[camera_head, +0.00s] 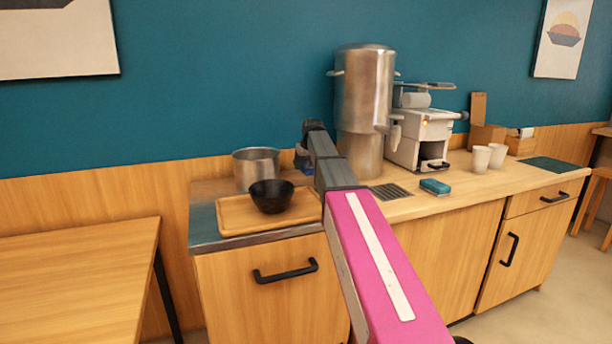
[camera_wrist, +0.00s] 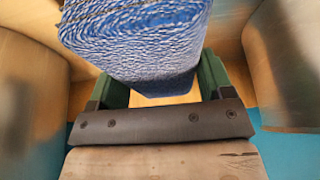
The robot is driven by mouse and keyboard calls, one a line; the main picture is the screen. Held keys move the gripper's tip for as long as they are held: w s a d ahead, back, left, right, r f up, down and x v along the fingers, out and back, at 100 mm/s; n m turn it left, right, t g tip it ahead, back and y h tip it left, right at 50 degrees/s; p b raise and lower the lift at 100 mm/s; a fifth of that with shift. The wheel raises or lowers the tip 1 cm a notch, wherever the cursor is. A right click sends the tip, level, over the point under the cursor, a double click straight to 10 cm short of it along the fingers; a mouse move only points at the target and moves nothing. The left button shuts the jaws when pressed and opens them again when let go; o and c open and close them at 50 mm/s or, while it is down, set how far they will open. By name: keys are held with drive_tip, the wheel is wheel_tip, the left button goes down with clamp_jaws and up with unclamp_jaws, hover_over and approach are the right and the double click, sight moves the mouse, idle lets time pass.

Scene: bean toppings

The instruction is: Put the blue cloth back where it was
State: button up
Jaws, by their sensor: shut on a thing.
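The blue cloth (camera_wrist: 140,45), a folded blue-and-white woven bundle, fills the upper middle of the wrist view. My gripper (camera_wrist: 160,88) is shut on it, with a green finger on each side. In the head view a small part of the blue cloth (camera_head: 303,158) shows at the end of my arm, between the steel pot and the tall steel urn. My arm hides much of the gripper and cloth there. The cloth appears to be above the counter; its exact height cannot be told.
A steel pot (camera_head: 256,167) stands left of the gripper, and a tall steel urn (camera_head: 363,95) stands right. A black bowl (camera_head: 271,196) sits on a wooden tray (camera_head: 233,222). A teal sponge-like block (camera_head: 434,187) lies beside a drain grate (camera_head: 390,192). The right counter has white cups (camera_head: 481,158).

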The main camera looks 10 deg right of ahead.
sight(306, 181)
drive_tip(key=shift+f, duration=2.25)
drive_tip(key=shift+f, duration=0.1)
drive_tip(key=o, duration=0.9)
drive_tip(key=v, duration=1.2)
drive_tip(key=shift+s, duration=0.1)
